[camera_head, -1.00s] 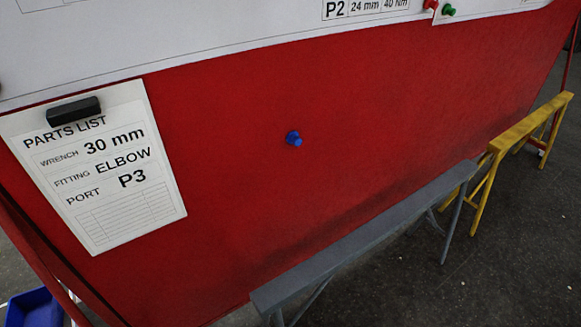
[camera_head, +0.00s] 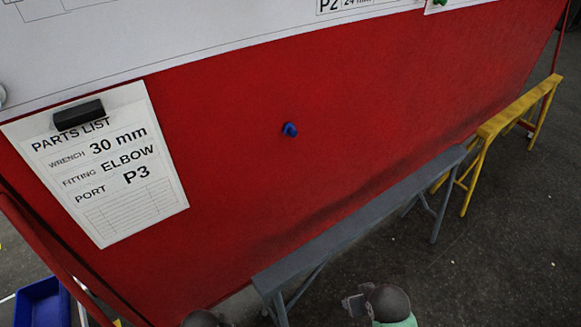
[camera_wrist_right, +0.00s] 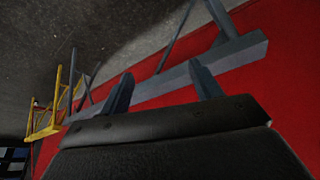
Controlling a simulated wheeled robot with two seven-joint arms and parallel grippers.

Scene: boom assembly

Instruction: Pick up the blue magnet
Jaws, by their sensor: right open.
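The blue magnet (camera_head: 289,129) is a small knob stuck on the bare red board (camera_head: 370,120) in the head view, right of the parts list. My right gripper (camera_wrist_right: 163,86) is open in the right wrist view, its two fingers apart with nothing between them. The grey trestle and red board show beyond them. In the head view my right arm shows at the bottom edge, well below the magnet. The magnet is not seen in the right wrist view. My left gripper is not seen; only a dark rounded part shows at the bottom edge.
A parts list sheet (camera_head: 115,190) hangs at left under a black clip magnet (camera_head: 78,114). A grey trestle (camera_head: 370,215) and a yellow trestle (camera_head: 517,108) stand along the board's lower edge. A blue bin (camera_head: 42,303) is at bottom left. The board around the magnet is clear.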

